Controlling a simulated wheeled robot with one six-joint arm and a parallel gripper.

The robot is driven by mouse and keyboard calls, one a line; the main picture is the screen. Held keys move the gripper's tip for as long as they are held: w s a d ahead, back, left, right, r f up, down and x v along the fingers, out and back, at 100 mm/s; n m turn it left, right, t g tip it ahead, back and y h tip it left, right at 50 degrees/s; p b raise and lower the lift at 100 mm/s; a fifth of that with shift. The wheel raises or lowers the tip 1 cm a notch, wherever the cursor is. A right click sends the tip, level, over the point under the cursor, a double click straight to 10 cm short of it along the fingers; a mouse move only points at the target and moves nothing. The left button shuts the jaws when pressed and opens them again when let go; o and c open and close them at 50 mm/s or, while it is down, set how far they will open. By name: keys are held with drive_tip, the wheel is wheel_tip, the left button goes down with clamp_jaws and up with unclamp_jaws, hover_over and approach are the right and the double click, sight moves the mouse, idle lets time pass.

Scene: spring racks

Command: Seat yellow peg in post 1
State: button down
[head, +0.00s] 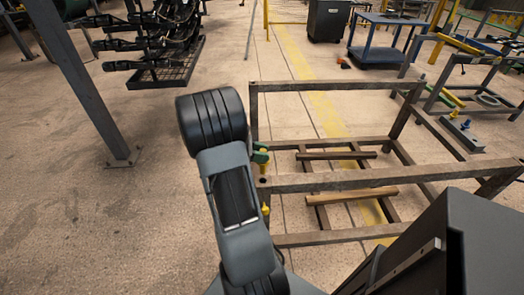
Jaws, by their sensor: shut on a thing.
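My gripper (260,154) shows only in part, as a green piece at the right edge of my arm, whose dark wrist hides the rest. It is shut on the yellow peg (263,168), a small bit of which shows just below the green piece. This is above the near left corner of the brown metal rack (340,181). A dark round spot shows on the rail just under the peg. Another small yellow piece (266,209) shows below that rail. Whether the peg touches the rack or a post I cannot tell, and no post number is legible.
The rack has open bars and wooden slats (350,196). A blue table (386,19) and black cabinet (328,20) stand behind.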

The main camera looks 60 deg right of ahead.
sight(262, 173)
drive_tip(key=shift+f+b, duration=0.7)
drive_tip(key=shift+f, duration=0.9)
drive_tip(key=shift+p, duration=0.85)
idle(0.7)
drive_tip(key=shift+f+b, duration=2.05)
drive_tip(key=shift+f, duration=1.5)
drive_tip(key=c, duration=0.8)
unclamp_jaws()
drive_tip(key=p+v, duration=0.1)
drive_tip(key=v, duration=1.3)
drive_tip(key=shift+s+p, duration=0.1)
drive_tip(key=shift+p, duration=0.25)
